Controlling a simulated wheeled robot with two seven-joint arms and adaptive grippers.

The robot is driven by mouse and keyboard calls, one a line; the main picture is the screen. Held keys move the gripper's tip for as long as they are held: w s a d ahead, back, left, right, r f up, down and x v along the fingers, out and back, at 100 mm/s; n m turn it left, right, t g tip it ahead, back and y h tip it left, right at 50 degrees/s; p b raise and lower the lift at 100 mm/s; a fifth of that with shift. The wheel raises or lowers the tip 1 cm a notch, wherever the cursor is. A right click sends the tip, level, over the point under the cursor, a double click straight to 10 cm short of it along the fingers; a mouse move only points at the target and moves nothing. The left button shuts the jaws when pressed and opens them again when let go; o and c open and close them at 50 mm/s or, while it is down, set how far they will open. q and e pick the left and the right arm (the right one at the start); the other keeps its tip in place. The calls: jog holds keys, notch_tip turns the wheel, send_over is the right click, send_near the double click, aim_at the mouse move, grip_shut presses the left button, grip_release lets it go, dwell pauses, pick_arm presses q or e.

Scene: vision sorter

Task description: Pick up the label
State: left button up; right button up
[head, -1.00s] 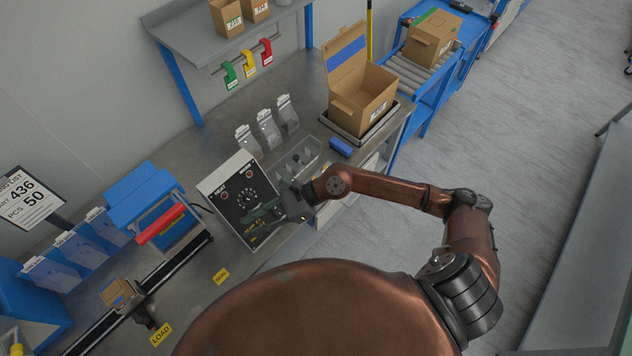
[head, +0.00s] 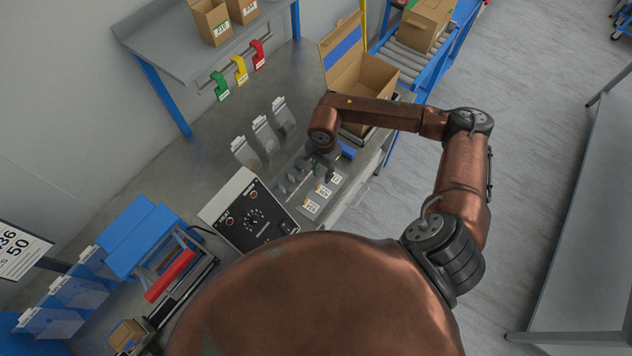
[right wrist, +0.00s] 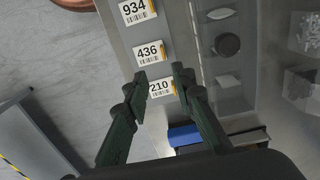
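Three white printed labels lie in a row along the front edge of the bench tray: 934 (right wrist: 133,11), 436 (right wrist: 149,52) and 210 (right wrist: 161,88) in the right wrist view. They also show small in the head view, where the nearest label (head: 311,206) is beside the control box. My right gripper (right wrist: 160,77) is open and empty, its fingertips pointing at the 210 label and partly covering its left edge. Whether they touch it, I cannot tell. In the head view the right gripper (head: 328,164) is largely hidden under its wrist. My left gripper is not in view.
A control box (head: 248,212) with a dial stands left of the labels. A blue block (head: 347,150) and an open carton (head: 376,78) are beyond the gripper. Clear bags (head: 264,134) stand behind the tray.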

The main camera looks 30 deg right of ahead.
aim_at(319, 185)
jog(key=f, duration=0.1)
jog(key=a+f, duration=0.1)
jog(key=f, duration=0.3)
jog(key=shift+w+a+f, duration=0.15)
jog(key=shift+a+f, duration=0.05)
jog(key=shift+f, duration=0.9)
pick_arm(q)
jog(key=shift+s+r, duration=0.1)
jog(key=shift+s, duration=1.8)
pick_arm(e)
grip_shut()
